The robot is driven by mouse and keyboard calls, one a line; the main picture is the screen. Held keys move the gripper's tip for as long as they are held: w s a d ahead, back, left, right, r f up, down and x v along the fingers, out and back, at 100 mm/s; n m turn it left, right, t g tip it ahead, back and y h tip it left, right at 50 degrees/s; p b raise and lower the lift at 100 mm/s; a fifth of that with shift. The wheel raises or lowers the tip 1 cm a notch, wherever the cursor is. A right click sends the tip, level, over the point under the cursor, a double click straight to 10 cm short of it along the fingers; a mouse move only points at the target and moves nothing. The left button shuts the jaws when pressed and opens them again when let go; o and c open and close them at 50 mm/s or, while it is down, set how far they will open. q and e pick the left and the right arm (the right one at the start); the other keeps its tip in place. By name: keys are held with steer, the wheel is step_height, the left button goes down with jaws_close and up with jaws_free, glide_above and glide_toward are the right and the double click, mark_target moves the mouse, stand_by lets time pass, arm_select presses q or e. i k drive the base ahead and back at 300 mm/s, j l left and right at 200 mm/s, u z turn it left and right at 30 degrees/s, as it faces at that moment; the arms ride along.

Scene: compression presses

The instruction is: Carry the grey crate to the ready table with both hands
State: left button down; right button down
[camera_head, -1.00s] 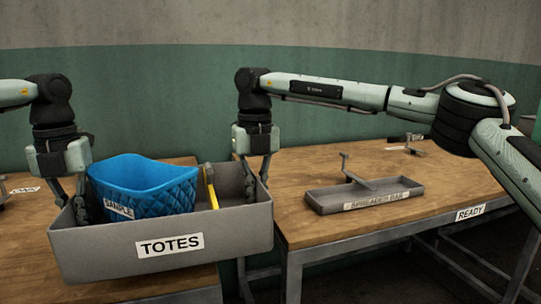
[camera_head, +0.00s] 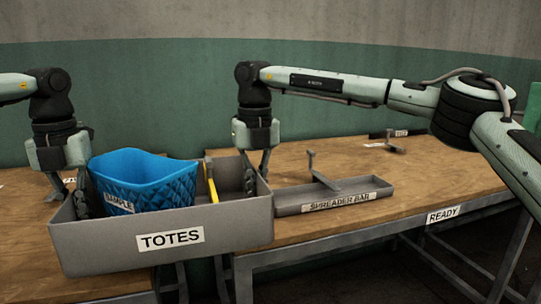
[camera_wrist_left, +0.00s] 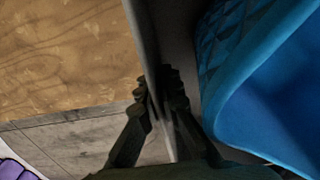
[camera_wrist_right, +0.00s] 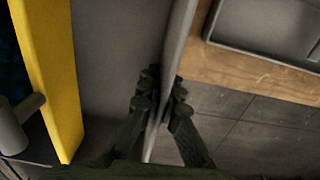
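The grey crate (camera_head: 110,246), labelled TOTES, is held up in front of the gap between two tables. It looks roughly level. A blue tub (camera_head: 150,186) marked SAMPLE and a yellow-edged item (camera_head: 211,184) are inside it. My left gripper (camera_wrist_left: 160,95) is shut on the crate's left wall, with one finger on each side. My right gripper (camera_wrist_right: 160,95) is shut on the crate's right wall in the same way. The ready table (camera_head: 300,252), with a READY label, stands to the right, and the crate's right end overlaps its left edge in the head view.
A grey spreader bar tray (camera_head: 290,209) with an upright handle lies on the ready table near its front left. A small dark object with a label (camera_head: 395,146) is at the back. The wood between and to the right is clear. Another wooden table (camera_head: 25,235) stands left.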

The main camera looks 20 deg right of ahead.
mark_target(471, 161)
steer(key=l, duration=3.85)
steer(key=i, duration=0.05)
